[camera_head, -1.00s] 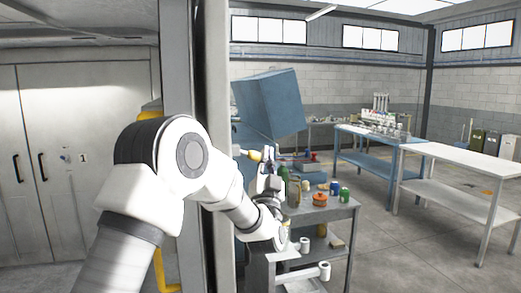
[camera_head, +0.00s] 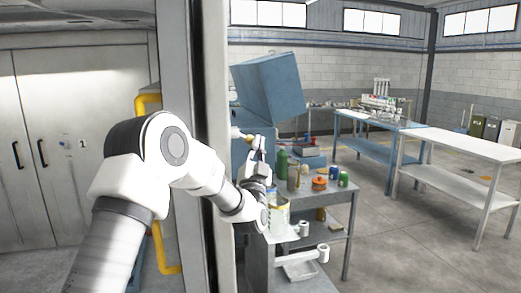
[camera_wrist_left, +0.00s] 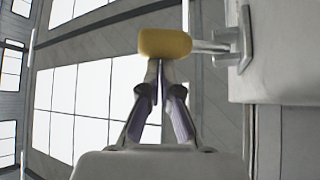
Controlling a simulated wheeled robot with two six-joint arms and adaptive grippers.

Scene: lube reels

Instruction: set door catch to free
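A yellow knob (camera_wrist_left: 165,43) sits on the end of a metal rod in the left wrist view. The rod runs right to a metal bracket (camera_wrist_left: 236,42) on a pale panel. My left gripper (camera_wrist_left: 155,68) has its fingers drawn together, with the tips right at the knob's lower edge and partly hidden by it. I cannot tell whether they press on it. In the head view a small yellow piece, likely the same knob (camera_head: 237,132), shows beside the post, just above and left of my left gripper (camera_head: 258,147). My right gripper is not in view.
A tall pale post (camera_head: 184,120) stands close behind my left arm. A yellow rail (camera_head: 163,262) is beside it. A grey cart (camera_head: 345,205) with bottles and cans lies beyond the gripper. A blue table (camera_head: 378,129) and a white table (camera_head: 465,143) stand at right, with open floor around.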

